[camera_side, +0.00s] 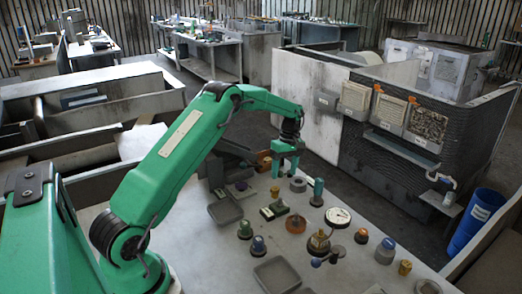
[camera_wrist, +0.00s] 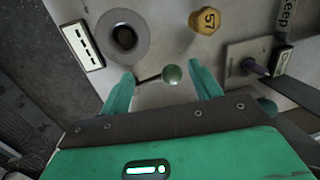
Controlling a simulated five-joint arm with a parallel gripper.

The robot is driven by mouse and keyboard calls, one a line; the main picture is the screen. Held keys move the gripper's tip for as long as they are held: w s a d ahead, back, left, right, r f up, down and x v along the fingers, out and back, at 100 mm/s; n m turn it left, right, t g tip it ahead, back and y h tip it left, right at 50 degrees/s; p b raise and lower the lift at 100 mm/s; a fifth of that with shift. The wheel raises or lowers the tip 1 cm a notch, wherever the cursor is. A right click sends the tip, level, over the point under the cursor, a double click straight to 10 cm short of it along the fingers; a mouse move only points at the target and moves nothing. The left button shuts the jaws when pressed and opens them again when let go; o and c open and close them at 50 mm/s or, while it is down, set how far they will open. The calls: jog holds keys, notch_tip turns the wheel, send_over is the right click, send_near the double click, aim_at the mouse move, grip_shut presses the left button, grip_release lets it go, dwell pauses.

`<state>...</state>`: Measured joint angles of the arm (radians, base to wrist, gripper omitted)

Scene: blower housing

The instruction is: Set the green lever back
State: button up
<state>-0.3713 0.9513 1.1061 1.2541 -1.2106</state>
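The green lever shows in the wrist view as a round green knob (camera_wrist: 172,74) with a thin dark rod running to its left. My gripper (camera_wrist: 162,75) is open, with one green finger on each side of the knob and a visible gap to both; the knob appears nearer the right finger. I cannot tell the height of the fingertips against the knob. In the side view my gripper (camera_side: 287,168) points down over the back edge of the table. There I cannot make out the lever apart from the gripper.
In the side view, a green cylinder (camera_side: 317,191), a dial (camera_side: 338,217) and shallow trays (camera_side: 225,211) stand on the table.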

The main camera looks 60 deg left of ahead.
jog(key=shift+d, duration=0.1)
notch_tip(320, 180, up, 8)
jog(key=w, duration=0.1)
jog(key=shift+a+f, duration=0.15)
jog(key=shift+a, duration=0.1)
dwell(0.5)
jog(key=shift+w, duration=0.1)
